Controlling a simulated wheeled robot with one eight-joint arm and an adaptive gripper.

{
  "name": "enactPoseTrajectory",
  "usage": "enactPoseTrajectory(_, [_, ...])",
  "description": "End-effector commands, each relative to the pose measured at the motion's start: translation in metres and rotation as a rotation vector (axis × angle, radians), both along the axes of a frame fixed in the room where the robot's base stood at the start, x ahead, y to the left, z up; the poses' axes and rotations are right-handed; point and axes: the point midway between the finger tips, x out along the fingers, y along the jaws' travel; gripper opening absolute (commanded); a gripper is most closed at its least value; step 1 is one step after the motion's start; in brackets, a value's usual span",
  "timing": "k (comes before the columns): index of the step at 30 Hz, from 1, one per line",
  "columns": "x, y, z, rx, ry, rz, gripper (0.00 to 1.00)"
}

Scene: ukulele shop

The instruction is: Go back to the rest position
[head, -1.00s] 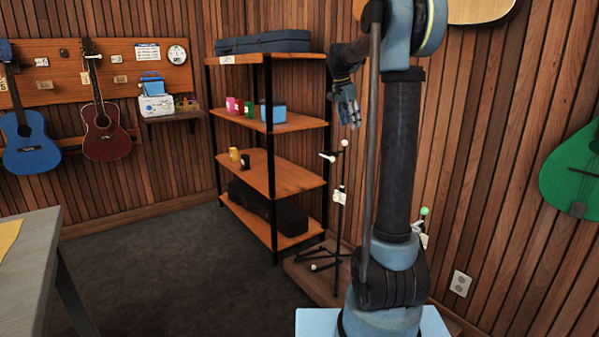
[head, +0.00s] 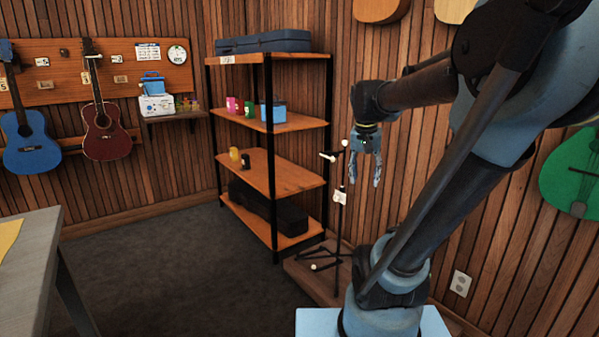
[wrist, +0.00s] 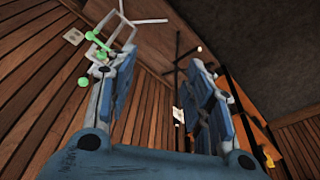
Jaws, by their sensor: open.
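My gripper (head: 367,170) hangs in the middle of the head view with its fingers pointing down. It is in front of the wood-slat wall and to the right of the shelf unit. In the wrist view my gripper (wrist: 160,90) shows two blue pads standing well apart. Nothing is between the fingers, so it is open and empty.
The shelf unit (head: 273,180) holds cups, boxes and cases. A black stand (head: 337,215) is near my gripper. A grey table (head: 38,262) is at left. Guitars hang on the walls, a green one (head: 572,172) at right. The dark floor in the middle is clear.

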Motion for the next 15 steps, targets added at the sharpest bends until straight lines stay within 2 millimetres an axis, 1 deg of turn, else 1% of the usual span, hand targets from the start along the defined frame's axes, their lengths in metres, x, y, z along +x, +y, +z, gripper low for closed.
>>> enactPoseTrajectory(1, [-0.016,0.000,-0.012,0.002,0.002,0.028,0.47])
enactPoseTrajectory(6, [-0.062,0.004,-0.049,0.008,0.010,0.140,0.47])
enactPoseTrajectory(8, [-0.078,0.005,-0.064,0.010,0.011,0.180,0.47])
enactPoseTrajectory(12, [-0.112,0.008,-0.099,0.014,0.014,0.270,0.47])
enactPoseTrajectory(15, [-0.131,0.011,-0.121,0.016,0.013,0.327,0.47])
